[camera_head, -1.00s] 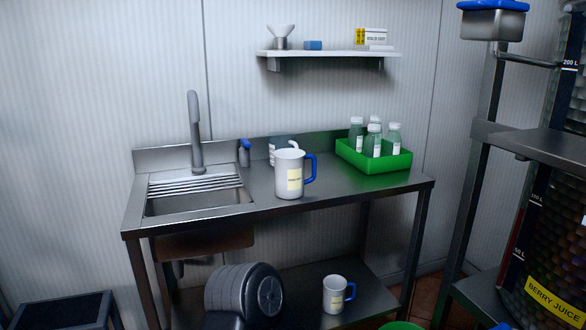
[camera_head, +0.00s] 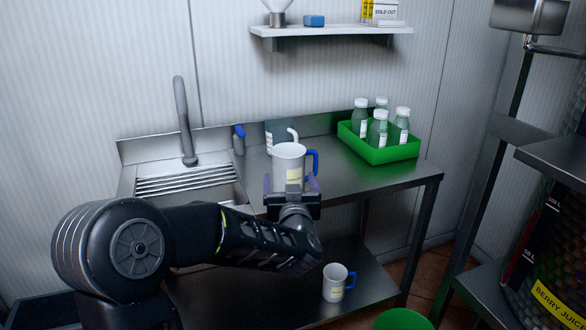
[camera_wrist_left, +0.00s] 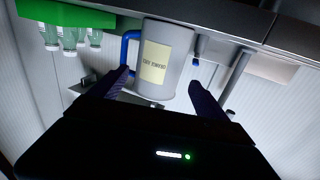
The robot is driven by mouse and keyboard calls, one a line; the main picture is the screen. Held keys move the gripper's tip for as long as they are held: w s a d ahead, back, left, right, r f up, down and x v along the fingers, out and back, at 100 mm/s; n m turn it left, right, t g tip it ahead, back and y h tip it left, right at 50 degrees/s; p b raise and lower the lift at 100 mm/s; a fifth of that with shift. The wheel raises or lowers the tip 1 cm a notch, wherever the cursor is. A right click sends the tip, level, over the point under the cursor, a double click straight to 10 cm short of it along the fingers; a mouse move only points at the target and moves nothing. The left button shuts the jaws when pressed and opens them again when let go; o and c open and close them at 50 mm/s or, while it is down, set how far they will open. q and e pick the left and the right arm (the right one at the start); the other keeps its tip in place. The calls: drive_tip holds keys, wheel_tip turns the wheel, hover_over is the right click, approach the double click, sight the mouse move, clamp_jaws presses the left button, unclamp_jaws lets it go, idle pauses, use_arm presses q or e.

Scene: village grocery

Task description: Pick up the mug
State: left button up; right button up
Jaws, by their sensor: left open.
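A white mug (camera_head: 289,160) with a blue handle and a pale yellow label stands upright near the front edge of the steel counter. My left gripper (camera_head: 291,186) is open, in front of the mug, and hides its lower part in the head view. In the left wrist view the mug (camera_wrist_left: 163,60) appears between the two open fingers (camera_wrist_left: 160,82), with the blue handle beside the left one. I cannot tell whether a finger touches it. A second, similar mug (camera_head: 334,284) stands on the lower shelf. My right gripper is not in view.
A green crate (camera_head: 389,155) of capped bottles stands at the counter's right. A sink (camera_head: 190,185) with a tap is at the left. A grey jug-like container (camera_head: 279,133) stands close behind the mug. A wall shelf (camera_head: 330,31) hangs above.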

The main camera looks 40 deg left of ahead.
use_arm(q)
drive_tip(key=shift+w+a+f, duration=0.15)
drive_tip(key=shift+w+a, duration=0.05)
drive_tip(key=shift+w, duration=0.05)
drive_tip(key=shift+x, duration=1.05)
drive_tip(key=shift+x, duration=2.6)
drive_tip(key=shift+d+f, duration=0.1)
drive_tip(key=c, duration=1.4)
drive_tip(key=shift+c, duration=0.2)
